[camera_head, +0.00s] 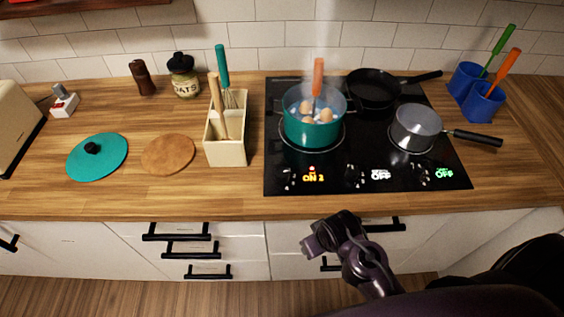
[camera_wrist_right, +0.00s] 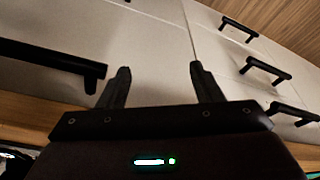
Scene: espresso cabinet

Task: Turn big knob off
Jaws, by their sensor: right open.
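The black cooktop (camera_head: 340,183) is set in the wooden counter, with knobs and lit labels along its front edge. The left knob (camera_head: 287,179) is beside an orange "ON" label. The middle knob (camera_head: 355,176) and right knob (camera_head: 424,178) are beside labels reading "OFF". A teal pot (camera_head: 312,135) with eggs and an orange-handled utensil steams on the left burner. My right gripper (camera_head: 312,240) is in front of the drawers, below the counter edge and apart from the knobs. Its two fingers are spread and empty in the right wrist view (camera_wrist_right: 158,78). My left gripper is not in view.
A black skillet (camera_head: 374,90) and a grey saucepan (camera_head: 416,128) sit on the cooktop. A utensil holder (camera_head: 226,150), teal lid (camera_head: 97,157) and round wooden board (camera_head: 168,154) are to the left. Black drawer handles (camera_head: 176,237) stick out below. Blue cups (camera_head: 483,103) stand at right.

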